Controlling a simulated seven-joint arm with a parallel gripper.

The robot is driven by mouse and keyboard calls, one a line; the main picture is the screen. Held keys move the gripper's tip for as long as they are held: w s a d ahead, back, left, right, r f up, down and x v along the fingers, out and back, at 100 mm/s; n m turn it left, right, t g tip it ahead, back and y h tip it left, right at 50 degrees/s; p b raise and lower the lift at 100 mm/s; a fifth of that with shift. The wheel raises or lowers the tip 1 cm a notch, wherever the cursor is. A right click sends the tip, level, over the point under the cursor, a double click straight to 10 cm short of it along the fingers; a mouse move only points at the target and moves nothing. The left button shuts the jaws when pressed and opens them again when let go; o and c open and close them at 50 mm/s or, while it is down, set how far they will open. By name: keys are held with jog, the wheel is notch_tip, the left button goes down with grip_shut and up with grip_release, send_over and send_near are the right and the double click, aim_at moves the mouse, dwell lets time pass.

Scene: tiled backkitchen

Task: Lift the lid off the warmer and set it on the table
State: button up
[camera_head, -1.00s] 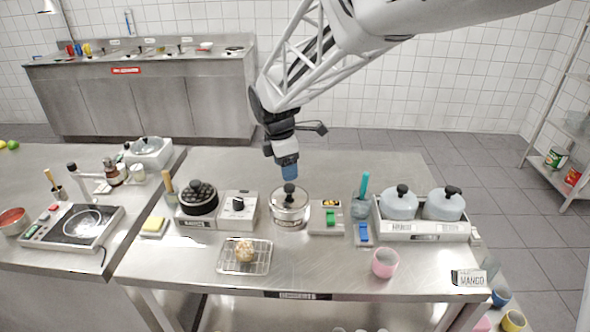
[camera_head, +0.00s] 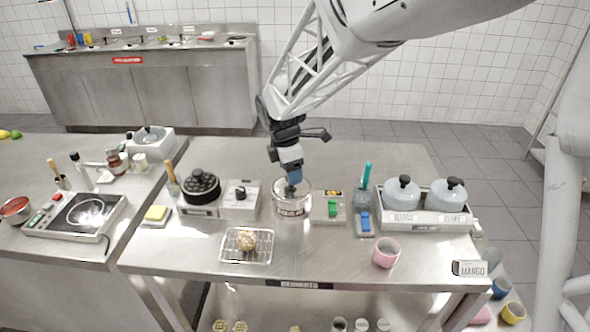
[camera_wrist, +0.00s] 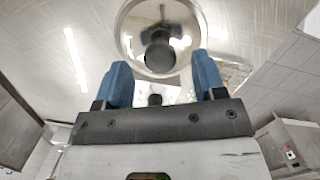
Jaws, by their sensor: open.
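A round steel warmer (camera_head: 291,209) with a label on its front stands at the middle of the steel table (camera_head: 330,262). Its shiny lid (camera_wrist: 131,37) is on top and carries a black knob (camera_wrist: 158,56). In the head view the knob (camera_head: 290,190) shows just under my gripper, and much of the lid is hard to make out. My gripper (camera_head: 294,179) points down over the warmer. In the wrist view its two blue fingers (camera_wrist: 162,74) are apart with nothing between them, and the knob appears just beyond the fingertips.
A white knob box (camera_head: 240,201) stands close left of the warmer, a green-switch box (camera_head: 331,207) close right. Two lidded pots (camera_head: 402,194) stand farther right. A wire rack (camera_head: 262,256) with a round food item and a pink cup (camera_head: 386,253) are in front. Bare tabletop lies between them.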

jog(key=shift+d+f, duration=0.15)
jog(key=shift+f, duration=1.15)
jog(key=c, duration=1)
jog(key=shift+c, duration=0.2)
jog(key=shift+r, duration=0.2)
jog(key=shift+r, duration=0.55)
jog(key=shift+s+d+r, duration=0.1)
jog(key=shift+s+r, duration=0.1)
jog(key=shift+r, duration=0.35)
jog(key=shift+s+d+r, duration=0.1)
jog(key=shift+s+r, duration=0.05)
jog(key=shift+r, duration=0.4)
jog(key=s+d, duration=0.2)
jog(key=s, duration=0.5)
jog(key=s+d+r, duration=0.1)
jog(key=s+d, duration=0.2)
jog(key=s, duration=0.4)
jog(key=shift+r, duration=0.2)
jog(key=shift+s+d, duration=0.1)
